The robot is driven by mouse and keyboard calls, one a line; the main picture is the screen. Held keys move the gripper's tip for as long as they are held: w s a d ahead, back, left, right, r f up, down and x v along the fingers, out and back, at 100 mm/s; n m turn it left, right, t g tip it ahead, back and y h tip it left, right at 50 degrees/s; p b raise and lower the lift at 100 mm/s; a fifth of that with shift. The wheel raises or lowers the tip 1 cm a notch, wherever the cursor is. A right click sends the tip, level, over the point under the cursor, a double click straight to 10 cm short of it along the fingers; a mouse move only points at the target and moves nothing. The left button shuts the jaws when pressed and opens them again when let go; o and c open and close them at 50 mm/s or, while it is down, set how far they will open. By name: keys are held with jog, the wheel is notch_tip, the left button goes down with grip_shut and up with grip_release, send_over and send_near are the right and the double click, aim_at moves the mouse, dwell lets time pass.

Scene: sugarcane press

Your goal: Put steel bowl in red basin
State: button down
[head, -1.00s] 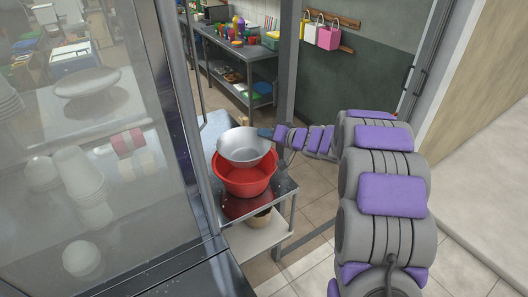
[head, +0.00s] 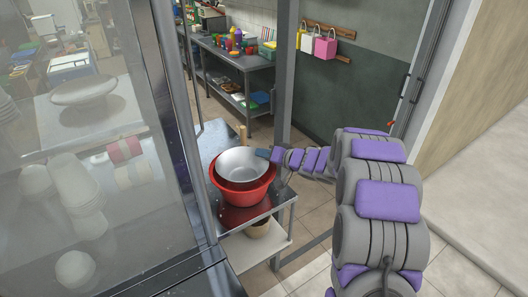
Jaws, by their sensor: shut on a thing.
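The steel bowl (head: 240,162) is a shiny silver bowl in the head view. It sits low over the mouth of the red basin (head: 243,196), with its lower part behind the basin's near wall. I cannot tell whether its base touches the basin's bottom. The red basin stands on a small metal side table (head: 282,197). My gripper (head: 264,154) is at the steel bowl's right rim and is shut on it. The fingertips are small and partly hidden by the rim.
A glass-sided cabinet (head: 90,200) with a metal post stands close on the left. A lower shelf holds a pot (head: 257,228). A metal post (head: 286,80) rises behind my arm. A workbench (head: 245,62) with colourful containers stands at the back.

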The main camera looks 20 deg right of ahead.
jog(key=shift+f, duration=0.15)
jog(key=c, duration=1.2)
grip_release()
jog(key=shift+r+b, duration=0.2)
jog(key=shift+b, duration=0.15)
jog(key=p+v, duration=0.1)
jog(key=v, duration=0.3)
jog(key=p+v, duration=0.1)
jog(key=v, duration=0.3)
jog(key=p+v, duration=0.1)
jog(key=v, duration=0.3)
jog(key=shift+d+r, duration=0.1)
jog(key=shift+r, duration=0.3)
